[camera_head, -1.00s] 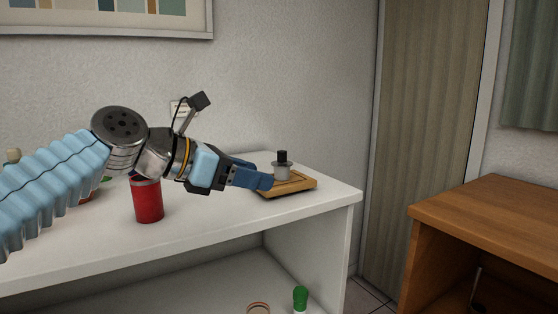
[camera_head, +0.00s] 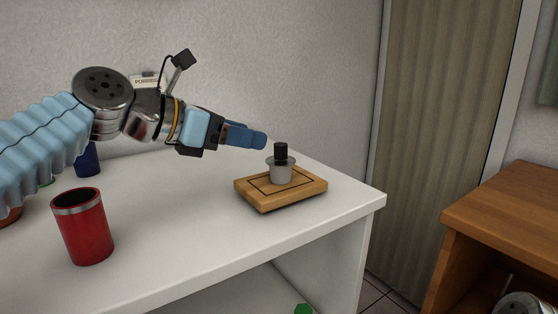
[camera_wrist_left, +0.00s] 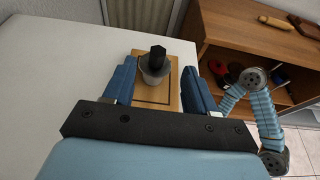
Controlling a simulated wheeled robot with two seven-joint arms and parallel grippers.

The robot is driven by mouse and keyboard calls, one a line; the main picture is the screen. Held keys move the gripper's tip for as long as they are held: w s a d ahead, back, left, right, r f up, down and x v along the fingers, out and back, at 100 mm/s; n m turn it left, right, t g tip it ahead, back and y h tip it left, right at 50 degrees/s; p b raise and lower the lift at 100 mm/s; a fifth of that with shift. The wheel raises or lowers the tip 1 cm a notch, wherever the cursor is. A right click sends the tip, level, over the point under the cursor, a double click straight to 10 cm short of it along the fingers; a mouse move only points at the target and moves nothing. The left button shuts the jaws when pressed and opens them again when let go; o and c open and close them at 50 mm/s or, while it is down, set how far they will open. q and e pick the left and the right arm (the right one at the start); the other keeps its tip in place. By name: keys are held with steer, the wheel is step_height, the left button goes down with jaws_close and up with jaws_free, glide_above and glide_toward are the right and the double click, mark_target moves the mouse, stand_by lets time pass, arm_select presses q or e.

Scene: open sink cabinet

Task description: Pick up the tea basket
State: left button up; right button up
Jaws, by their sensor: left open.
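The tea basket (camera_head: 281,171) is a small grey cup with a wide rim and a black knob on top. It stands upright on a wooden tray (camera_head: 250,199) near the right end of the white counter. My left gripper (camera_head: 262,140) is open and empty, just left of the black knob and about level with it in the head view. In the left wrist view the tea basket (camera_wrist_left: 155,66) shows ahead, between the lines of the two blue fingers. The wooden tray (camera_wrist_left: 174,97) shows under it. My right gripper is not seen in the head view.
A red cup (camera_head: 84,230) stands on the white counter (camera_head: 190,225) at the front left. A dark blue cup (camera_head: 87,160) is behind it, below my left arm. A wooden cabinet (camera_head: 510,205) is to the right, past a gap. The counter between red cup and tray is clear.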

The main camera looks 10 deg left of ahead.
mark_target(277, 145)
arm_select(q)
steer(key=x, duration=0.5)
steer(key=shift+w+d+f, duration=0.1)
steer(key=shift+w+d, duration=0.05)
steer(key=x, duration=0.5)
steer(key=shift+w+f, duration=0.15)
steer(key=shift+f, duration=0.15)
steer(key=shift+c, duration=0.4)
jaws_close()
